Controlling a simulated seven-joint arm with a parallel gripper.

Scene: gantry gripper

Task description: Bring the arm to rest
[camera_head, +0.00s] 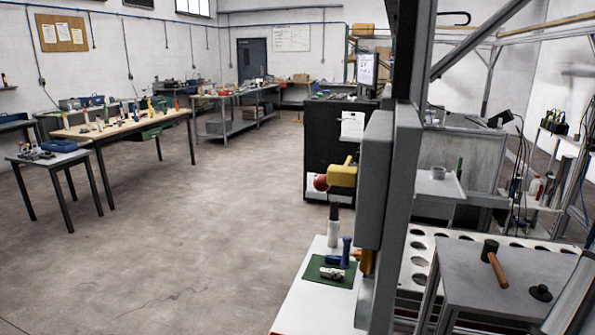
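I cannot make out any gripper fingers of mine in the head view. A grey upright block (376,180) stands close on the right side of the picture; I cannot tell if it belongs to my arm. A yellow part (343,175) with a red ball (321,183) shows at its left side. A brass-coloured part (367,262) shows at its lower end.
A white table (303,301) holds a green mat (330,272) with small tools. A grey bench (520,283) at lower right bears a mallet (492,262). A long wooden-topped table (120,126) stands at left. The floor (190,220) between is clear.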

